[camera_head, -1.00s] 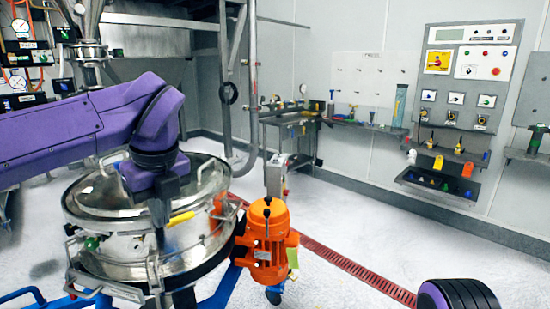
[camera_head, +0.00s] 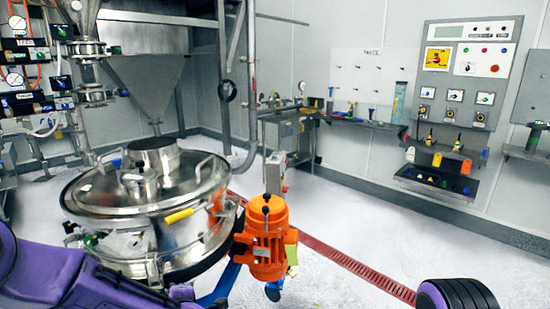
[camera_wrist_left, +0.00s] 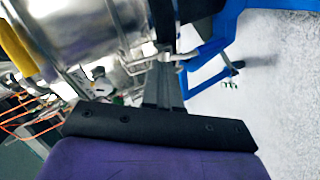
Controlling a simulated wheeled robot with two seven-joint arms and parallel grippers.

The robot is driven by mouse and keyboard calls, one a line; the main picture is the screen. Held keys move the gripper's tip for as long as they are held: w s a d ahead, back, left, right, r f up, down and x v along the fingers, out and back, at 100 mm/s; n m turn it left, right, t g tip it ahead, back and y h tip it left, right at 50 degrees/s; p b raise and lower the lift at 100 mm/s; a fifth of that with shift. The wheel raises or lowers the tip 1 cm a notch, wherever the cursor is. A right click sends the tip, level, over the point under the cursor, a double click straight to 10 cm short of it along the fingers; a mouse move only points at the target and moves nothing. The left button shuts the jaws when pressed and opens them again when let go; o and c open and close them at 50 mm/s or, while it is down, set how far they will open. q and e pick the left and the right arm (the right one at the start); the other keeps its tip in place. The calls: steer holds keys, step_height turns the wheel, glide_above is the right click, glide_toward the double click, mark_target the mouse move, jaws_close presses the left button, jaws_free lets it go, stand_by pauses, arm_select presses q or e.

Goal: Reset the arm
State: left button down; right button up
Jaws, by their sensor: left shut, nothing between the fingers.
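My left arm (camera_head: 75,278) is purple and lies low at the bottom left of the head view, in front of the sifter. My left gripper (camera_wrist_left: 164,78) shows in the left wrist view, its grey fingers together and empty. The fingers point toward the sifter's steel side and a blue frame; I cannot tell the exact gap. The round steel powder sifter (camera_head: 150,200) stands at the left with its lid on and a yellow-gripped handle (camera_head: 180,215) at the front. My right gripper is out of view; only a purple and black part of mine shows at bottom right.
An orange motor (camera_head: 267,235) stands right of the sifter. The blue frame (camera_wrist_left: 205,60) is close to the left fingers. A wall panel (camera_head: 465,80) and a side bench (camera_head: 350,122) are at the back. White floor is clear at the right, crossed by a red drain grate.

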arm_select(q)
steer(key=s+f+m+g+h, duration=0.2)
steer(key=s+f+m+h, duration=0.1)
steer(key=s+f+m, duration=0.8)
steer(key=s+a+f+g, duration=0.1)
steer(key=s+a+f, duration=0.1)
steer(key=s+f, duration=0.2)
steer(key=s+a+f+m+g, duration=0.1)
steer(key=s+f, duration=0.4)
steer(key=s, duration=0.6)
steer(key=s+a+f+m+g, duration=0.1)
steer(key=s+a+f+g, duration=0.1)
steer(key=s, duration=0.6)
step_height(320, 180, down, 2)
steer(key=shift+s+a+f+g, duration=0.2)
steer(key=shift+a+g, duration=0.1)
steer(key=shift+g, duration=0.4)
